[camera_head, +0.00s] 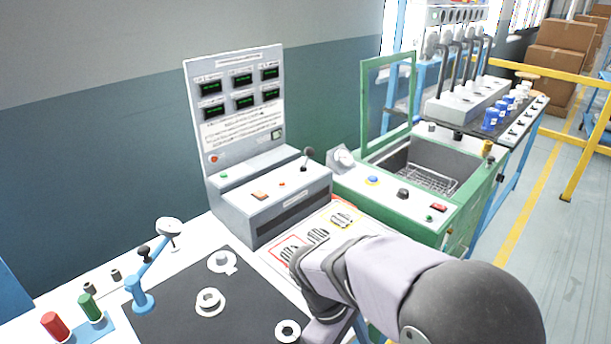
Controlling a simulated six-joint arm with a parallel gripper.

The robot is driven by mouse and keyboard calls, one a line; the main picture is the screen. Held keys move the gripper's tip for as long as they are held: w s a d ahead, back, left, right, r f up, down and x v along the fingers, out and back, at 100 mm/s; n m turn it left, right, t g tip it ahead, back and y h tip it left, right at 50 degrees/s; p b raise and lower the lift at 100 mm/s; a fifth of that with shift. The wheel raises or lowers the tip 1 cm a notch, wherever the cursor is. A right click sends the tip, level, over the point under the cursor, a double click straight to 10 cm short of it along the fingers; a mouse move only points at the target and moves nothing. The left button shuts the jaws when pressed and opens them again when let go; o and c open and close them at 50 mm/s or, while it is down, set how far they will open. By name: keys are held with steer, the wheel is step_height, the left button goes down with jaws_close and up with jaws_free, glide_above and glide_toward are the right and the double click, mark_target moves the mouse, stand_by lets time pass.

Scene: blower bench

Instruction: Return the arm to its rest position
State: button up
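My arm reaches in from the lower right of the head view. A large dark rounded joint is nearest the camera, and pale links run left from it. The arm then bends downward near the bottom edge, in front of the bench's right part. My gripper itself does not show; the end of the arm runs out of the frame at the bottom. Whether it is open or holds anything cannot be seen.
A grey test console (240,110) stands behind the dark mat (165,320), which carries several white ring parts. A blue stand (145,285) and red (55,326) and green (91,308) cylinders are left. A green-framed basin (405,205) stands right, partly behind my arm.

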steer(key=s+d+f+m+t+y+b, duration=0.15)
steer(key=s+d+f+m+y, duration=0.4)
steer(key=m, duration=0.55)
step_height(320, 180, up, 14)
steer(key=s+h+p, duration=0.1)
steer(key=p, duration=1.2)
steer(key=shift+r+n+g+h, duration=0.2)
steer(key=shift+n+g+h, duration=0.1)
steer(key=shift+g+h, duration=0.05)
